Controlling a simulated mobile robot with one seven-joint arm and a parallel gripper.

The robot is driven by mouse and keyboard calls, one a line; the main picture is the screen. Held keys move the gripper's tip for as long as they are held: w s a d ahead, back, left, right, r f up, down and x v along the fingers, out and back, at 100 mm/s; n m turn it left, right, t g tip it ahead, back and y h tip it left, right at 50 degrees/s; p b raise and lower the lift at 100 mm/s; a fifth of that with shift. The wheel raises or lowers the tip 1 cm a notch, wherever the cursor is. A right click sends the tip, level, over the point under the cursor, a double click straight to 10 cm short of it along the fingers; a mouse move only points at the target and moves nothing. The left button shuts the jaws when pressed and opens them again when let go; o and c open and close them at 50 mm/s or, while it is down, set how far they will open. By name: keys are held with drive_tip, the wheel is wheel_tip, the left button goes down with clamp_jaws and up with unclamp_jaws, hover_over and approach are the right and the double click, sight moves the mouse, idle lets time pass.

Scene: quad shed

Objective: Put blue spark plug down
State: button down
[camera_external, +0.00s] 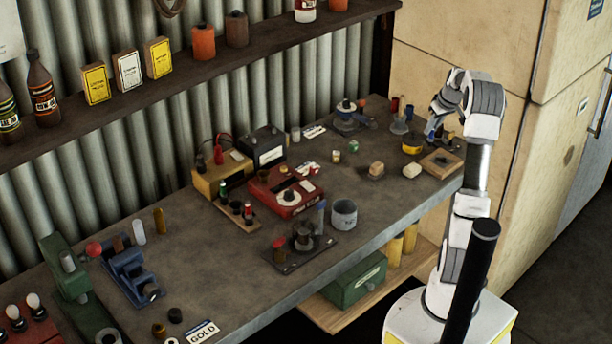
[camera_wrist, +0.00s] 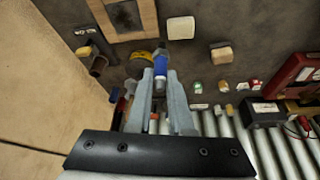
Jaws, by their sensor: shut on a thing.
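The blue spark plug (camera_wrist: 160,66) is blue and pale and sits between the fingertips of my gripper (camera_wrist: 160,80) in the wrist view. My gripper is shut on it. In the external view my gripper (camera_external: 433,130) is over the far right end of the workbench (camera_external: 340,262), close above the wooden board (camera_external: 440,163). The board, with a dark square in its middle, also shows at the top left of the wrist view (camera_wrist: 148,14). I cannot tell from these views how high the plug is above the bench.
A yellow ring-like thing (camera_external: 412,145) lies left of the board. A pale block (camera_external: 411,171) and a brown block (camera_external: 376,168) lie nearby. A cabinet (camera_external: 470,50) bounds the bench's right end.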

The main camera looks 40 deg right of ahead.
drive_tip(key=shift+w+a+f+p, duration=0.15)
drive_tip(key=shift+w+a+f, duration=0.6)
drive_tip(key=shift+w+f, duration=1)
drive_tip(key=shift+w+a+f+p, duration=0.1)
drive_tip(key=shift+w+a+f, duration=0.7)
drive_tip(key=shift+w+f, duration=1)
drive_tip(key=shift+w+a+f+p, duration=0.15)
drive_tip(key=shift+w+a+f, duration=0.6)
drive_tip(key=shift+w+f, duration=1)
drive_tip(key=shift+s+f, duration=0.15)
drive_tip(key=shift+f, duration=0.15)
drive_tip(key=c, duration=0.8)
unclamp_jaws()
